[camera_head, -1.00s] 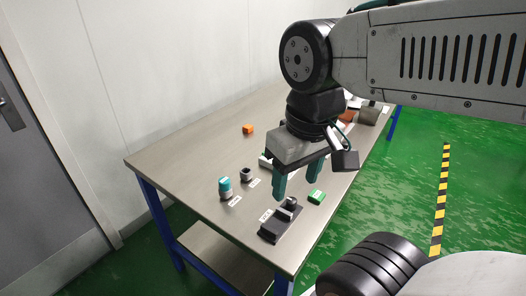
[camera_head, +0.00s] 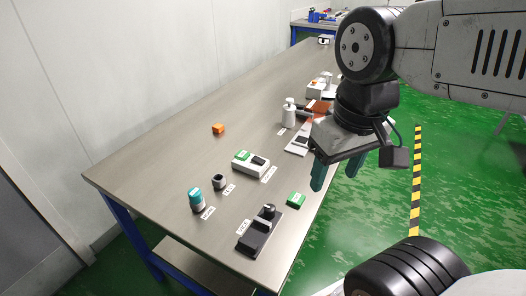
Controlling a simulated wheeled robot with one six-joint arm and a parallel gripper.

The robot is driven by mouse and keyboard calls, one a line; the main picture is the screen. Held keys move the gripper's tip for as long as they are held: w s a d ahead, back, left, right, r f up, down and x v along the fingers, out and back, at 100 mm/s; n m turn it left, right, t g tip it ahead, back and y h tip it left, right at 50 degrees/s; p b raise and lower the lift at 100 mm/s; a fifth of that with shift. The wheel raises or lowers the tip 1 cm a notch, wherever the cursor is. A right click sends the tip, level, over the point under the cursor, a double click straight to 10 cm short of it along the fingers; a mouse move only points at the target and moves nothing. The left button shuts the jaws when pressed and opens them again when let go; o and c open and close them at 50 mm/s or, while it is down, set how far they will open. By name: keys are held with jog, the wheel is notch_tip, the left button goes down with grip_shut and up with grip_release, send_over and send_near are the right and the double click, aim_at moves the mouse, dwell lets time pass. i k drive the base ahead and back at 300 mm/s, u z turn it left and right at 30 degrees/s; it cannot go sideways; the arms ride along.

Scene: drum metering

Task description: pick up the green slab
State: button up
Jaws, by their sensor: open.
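The green slab (camera_head: 296,200) lies flat on the metal table (camera_head: 155,166), near its right edge, with a pale mark on its top. My gripper (camera_head: 336,175) is open and empty, its two teal fingers pointing down. In the picture it is above and to the right of the slab, apart from it, around the table's right edge. The slab is fully in view.
A black device with a knob (camera_head: 259,232) stands just left of the slab.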

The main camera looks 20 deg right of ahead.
aim_at(242, 156)
jog(key=k, duration=1)
jog(key=u, duration=1.25)
jog(key=i, duration=0.7)
jog(key=z, duration=1.5)
jog(key=i, duration=0.5)
jog(key=z, duration=0.05)
